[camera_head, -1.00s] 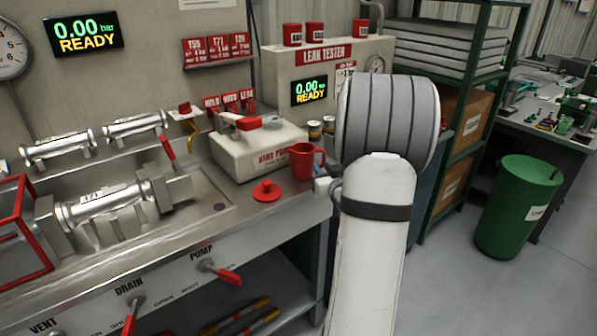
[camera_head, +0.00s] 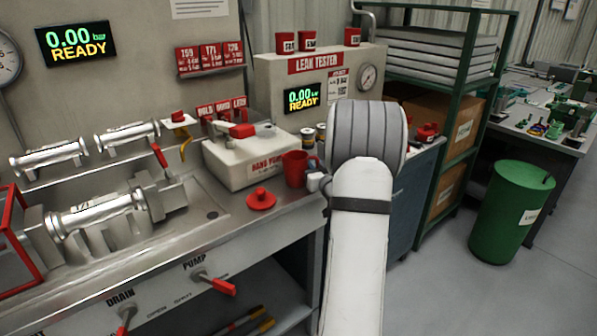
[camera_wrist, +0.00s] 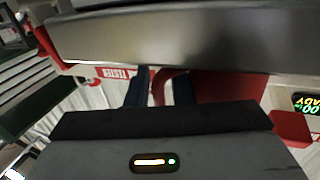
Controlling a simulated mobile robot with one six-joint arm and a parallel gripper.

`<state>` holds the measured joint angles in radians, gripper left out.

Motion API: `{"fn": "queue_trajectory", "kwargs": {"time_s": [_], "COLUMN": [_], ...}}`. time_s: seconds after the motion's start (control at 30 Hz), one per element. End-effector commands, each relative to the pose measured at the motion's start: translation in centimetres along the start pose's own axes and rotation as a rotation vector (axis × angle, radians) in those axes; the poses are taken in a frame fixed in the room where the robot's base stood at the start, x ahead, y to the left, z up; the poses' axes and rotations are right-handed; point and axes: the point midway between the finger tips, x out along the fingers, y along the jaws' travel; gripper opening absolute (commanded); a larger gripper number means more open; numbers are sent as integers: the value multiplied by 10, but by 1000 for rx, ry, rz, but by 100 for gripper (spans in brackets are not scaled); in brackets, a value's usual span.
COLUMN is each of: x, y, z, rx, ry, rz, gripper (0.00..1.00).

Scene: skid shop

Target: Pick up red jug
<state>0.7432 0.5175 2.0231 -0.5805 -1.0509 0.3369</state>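The red jug (camera_head: 294,170) stands upright on the metal bench, in front of the hand pump, with its handle side toward my gripper. My gripper (camera_head: 314,165) is at the jug's right side, partly hidden by my own arm. In the wrist view, which is upside down, the two dark blue fingers of my gripper (camera_wrist: 160,90) are apart. The curved red handle of the jug shows between them, and the jug's body (camera_wrist: 228,88) lies just right of the right finger. I cannot tell whether the fingers touch the handle.
A red lid (camera_head: 261,199) lies on the bench (camera_head: 237,225) left of the jug. The hand pump (camera_head: 240,160) is close behind, and the leak tester (camera_head: 330,75) stands farther back. Small cans (camera_head: 308,138) stand behind the jug. A green bin (camera_head: 508,215) stands on the floor at right.

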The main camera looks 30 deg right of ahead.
Motion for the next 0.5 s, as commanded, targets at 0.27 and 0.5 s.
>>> {"fn": "queue_trajectory", "kwargs": {"time_s": [0.27, 0.5], "x": [-1, -1], "y": [0, 1], "z": [0, 0], "rx": [0, 0], "ry": [0, -1], "rz": [1, 1], "gripper": [8, 0]}}
